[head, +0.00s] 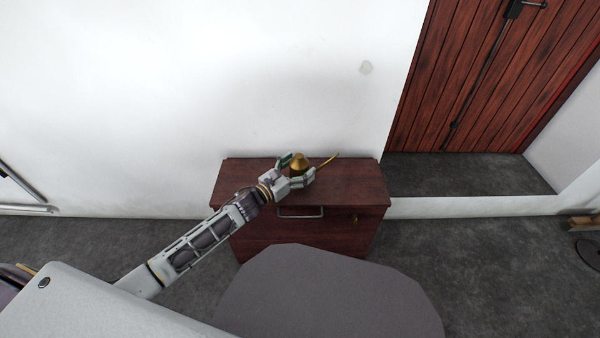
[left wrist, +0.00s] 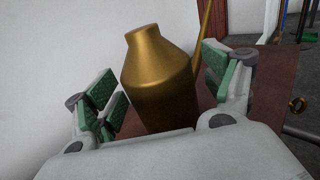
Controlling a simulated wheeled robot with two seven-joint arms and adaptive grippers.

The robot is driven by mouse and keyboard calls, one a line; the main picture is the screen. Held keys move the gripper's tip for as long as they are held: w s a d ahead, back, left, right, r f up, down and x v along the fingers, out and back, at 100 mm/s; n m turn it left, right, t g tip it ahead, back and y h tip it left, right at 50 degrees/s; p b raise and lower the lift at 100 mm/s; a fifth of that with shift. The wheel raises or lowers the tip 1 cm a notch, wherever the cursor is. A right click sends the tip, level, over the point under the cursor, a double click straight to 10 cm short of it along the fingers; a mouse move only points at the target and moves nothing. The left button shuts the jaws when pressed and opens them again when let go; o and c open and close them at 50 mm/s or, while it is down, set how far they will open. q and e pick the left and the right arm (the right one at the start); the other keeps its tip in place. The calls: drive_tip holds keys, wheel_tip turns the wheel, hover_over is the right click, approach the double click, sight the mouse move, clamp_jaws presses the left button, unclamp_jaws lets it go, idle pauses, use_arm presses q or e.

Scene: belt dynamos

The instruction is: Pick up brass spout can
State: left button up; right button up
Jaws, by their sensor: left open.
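The brass spout can (head: 299,161) stands on the dark red wooden cabinet (head: 350,183), near its middle, with its thin spout pointing up to the right. In the left wrist view the can (left wrist: 160,80) looks large and fills the space between the fingers. My left gripper (head: 298,169) is open, with one finger on each side of the can. The green finger pads (left wrist: 165,85) show in the left wrist view, and a gap is seen at the left pad. The can's lower part is hidden behind the gripper's palm. My right gripper is not in view.
The cabinet has a metal handle (head: 300,212) on its front and stands against a white wall (head: 200,90). A red plank door (head: 490,80) is at the right. The cabinet top is bare on both sides of the can.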

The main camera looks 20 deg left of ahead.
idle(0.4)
use_arm(q)
drive_tip(key=c, duration=1.4)
